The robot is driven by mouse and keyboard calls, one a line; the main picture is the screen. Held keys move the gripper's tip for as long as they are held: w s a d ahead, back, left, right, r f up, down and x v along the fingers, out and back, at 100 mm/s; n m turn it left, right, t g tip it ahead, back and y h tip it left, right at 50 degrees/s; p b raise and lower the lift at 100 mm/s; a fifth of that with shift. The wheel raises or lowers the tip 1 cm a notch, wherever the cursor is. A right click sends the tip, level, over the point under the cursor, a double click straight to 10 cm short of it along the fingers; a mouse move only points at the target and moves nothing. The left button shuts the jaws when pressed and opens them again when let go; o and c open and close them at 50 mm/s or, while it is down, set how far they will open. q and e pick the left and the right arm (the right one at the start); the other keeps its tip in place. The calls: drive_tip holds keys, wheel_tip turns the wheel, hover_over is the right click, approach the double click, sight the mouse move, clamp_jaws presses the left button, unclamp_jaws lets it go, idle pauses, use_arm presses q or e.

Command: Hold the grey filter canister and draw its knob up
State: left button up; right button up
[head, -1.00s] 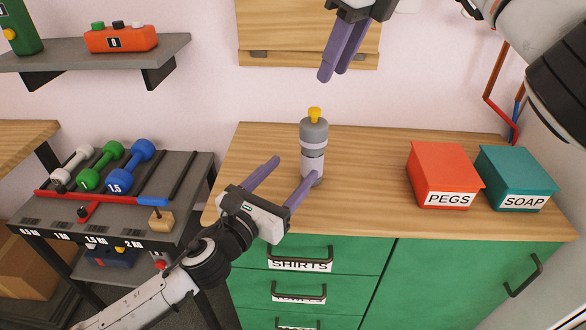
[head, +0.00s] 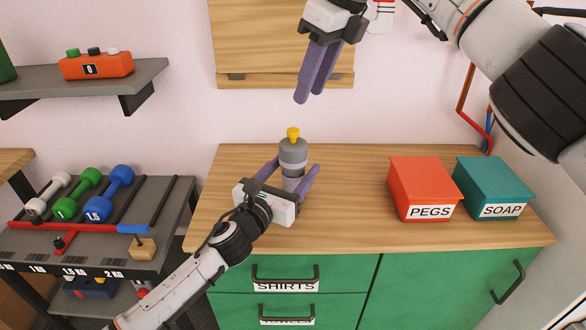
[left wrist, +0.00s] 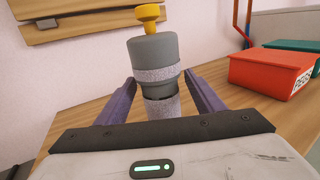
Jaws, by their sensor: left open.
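The grey filter canister (head: 293,152) stands upright on the wooden counter, with a yellow knob (head: 293,134) on its top. The canister also shows in the left wrist view (left wrist: 154,62), with its knob (left wrist: 149,16) above. My left gripper (head: 292,166) is open, its purple fingers on either side of the canister's lower body. In the left wrist view the left gripper's fingers (left wrist: 160,95) show small gaps to the canister. My right gripper (head: 312,98) hangs above the canister, apart from the knob. Its two fingers overlap in the head view, so its opening is unclear.
A red PEGS box (head: 422,185) and a teal SOAP box (head: 493,186) stand on the counter (head: 350,215) to the right. A dumbbell rack (head: 75,240) stands at the left. A wooden wall panel (head: 283,40) is behind. The counter between canister and boxes is clear.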

use_arm(q)
drive_tip(key=shift+c, duration=0.2)
drive_tip(key=c, duration=1.1)
drive_tip(key=shift+c, duration=1)
use_arm(e)
drive_tip(key=shift+o, duration=1)
drive_tip(key=shift+f, duration=0.1)
drive_tip(key=n+t+y, duration=0.1)
drive_tip(key=n+y, duration=0.1)
drive_tip(key=y, duration=0.1)
hover_over(298, 133)
drive_tip(key=w, duration=0.2)
drive_tip(key=f, duration=0.5)
drive_tip(key=shift+s+d+f, duration=0.25)
drive_tip(key=shift+d+f, duration=0.1)
drive_tip(key=shift+w+d+f+t+y, duration=0.25)
drive_tip(key=shift+f+t+y, duration=0.1)
drive_tip(key=shift+t+y, duration=0.25)
drive_tip(key=shift+w+d+f+t+y, duration=0.1)
drive_tip(key=shift+w+f+t+y, duration=0.2)
drive_tip(key=shift+t+y, duration=0.25)
drive_tip(key=s+d+f+m+t+y, duration=0.4)
drive_tip(key=s+d+t, duration=0.25)
drive_tip(key=s, duration=0.35)
drive_tip(key=shift+t, duration=0.3)
drive_tip(key=x, duration=1.2)
drive_tip(key=shift+s+a, duration=0.15)
drive_tip(key=shift+a, duration=0.1)
